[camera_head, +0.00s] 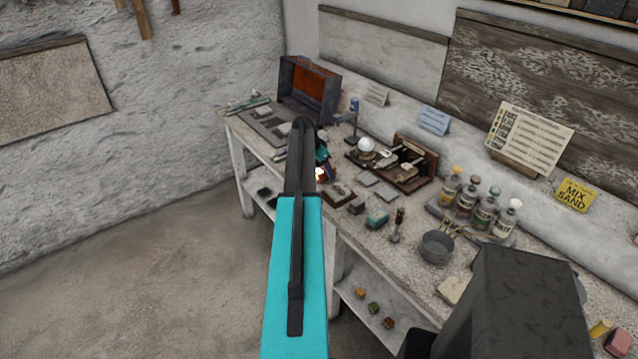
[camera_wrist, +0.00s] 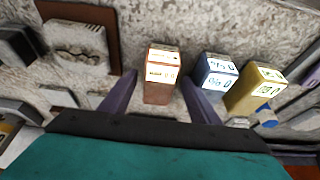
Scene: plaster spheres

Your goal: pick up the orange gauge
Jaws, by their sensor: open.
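The orange gauge (camera_wrist: 160,86) is a small upright orange-brown block with a white label on its top and upper front, seen in the wrist view. My gripper (camera_wrist: 157,80) is open, with one purple finger to the left of the gauge and one to its right. Gaps show between the fingers and the block in the picture; how far the tips reach down beside it I cannot tell. In the head view my arm mostly hides my gripper, and I cannot make out the gauge there.
A blue labelled block (camera_wrist: 212,76) stands close to the right finger, with a yellow one (camera_wrist: 255,90) beyond it. The head view shows a crowded workbench with several bottles (camera_head: 465,203), a grey bowl (camera_head: 436,248) and an orange-lined box (camera_head: 308,88).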

